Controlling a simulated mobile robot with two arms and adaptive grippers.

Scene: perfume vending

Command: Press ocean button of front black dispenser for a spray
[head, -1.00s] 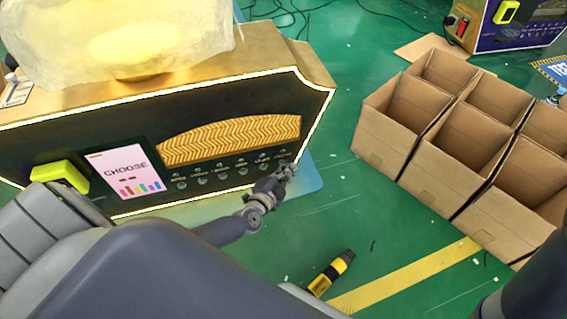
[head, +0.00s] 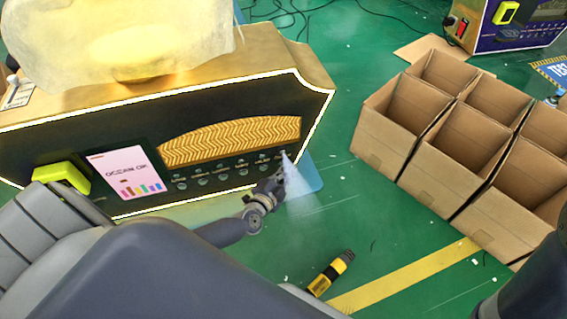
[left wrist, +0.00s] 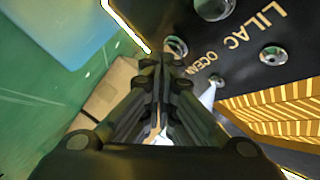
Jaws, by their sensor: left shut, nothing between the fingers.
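The black dispenser (head: 100,127) with a gold top and lit white edge stands at the left. Its screen (head: 126,174) reads "OCEAN OK". A row of small round buttons runs below the gold herringbone panel (head: 232,140). A white spray cone comes out near the row's right end and spreads downward. My left gripper (head: 277,184) is shut and empty, just below the right end of the row. In the left wrist view, the closed fingertips (left wrist: 163,62) are near the ocean button (left wrist: 177,46), beside the "OCEAN" label; contact cannot be told. My right gripper is not in view.
Several open cardboard boxes (head: 425,165) stand at the right. A yellow-black tool (head: 331,273) lies on the green floor near a yellow stripe (head: 410,277). Another machine (head: 515,25) stands at the back right. A yellow device (head: 62,177) sticks out from the dispenser's left front.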

